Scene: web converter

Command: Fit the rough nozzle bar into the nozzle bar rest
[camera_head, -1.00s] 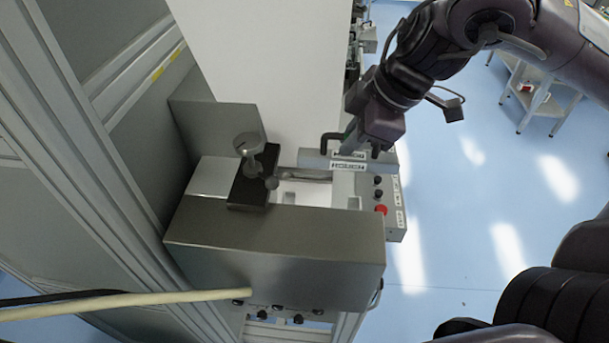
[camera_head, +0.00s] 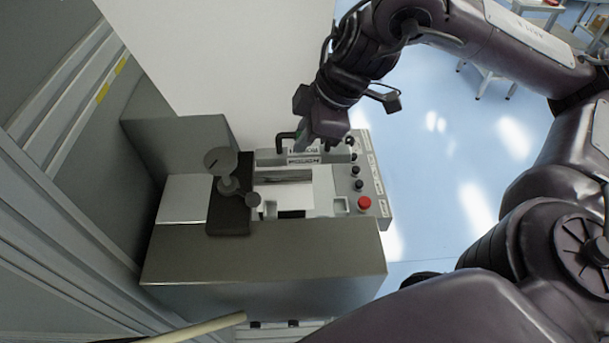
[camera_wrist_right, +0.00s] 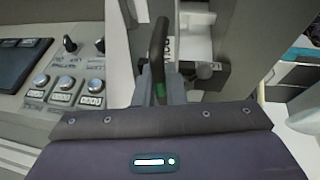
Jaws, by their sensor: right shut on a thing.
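The rough nozzle bar (camera_head: 268,157) is a grey bar lying across the far side of the machine's opening in the head view. Its black handle (camera_head: 283,147) also shows in the right wrist view (camera_wrist_right: 158,45). My right gripper (camera_head: 305,140) is shut on the bar's handle; in the wrist view its fingers (camera_wrist_right: 155,88) close around it near a green mark. The nozzle bar rest cannot be told apart clearly; two ROUGH labels sit close together (camera_head: 303,160) under the gripper. Whether the bar is seated is hidden. My left gripper is out of view.
A control panel with a red button (camera_head: 364,203) is right of the opening. A dark block with a round knob (camera_head: 220,160) stands left of it. A grey front cover (camera_head: 260,253) lies nearer. A white panel (camera_head: 220,60) rises behind. Blue floor is at right.

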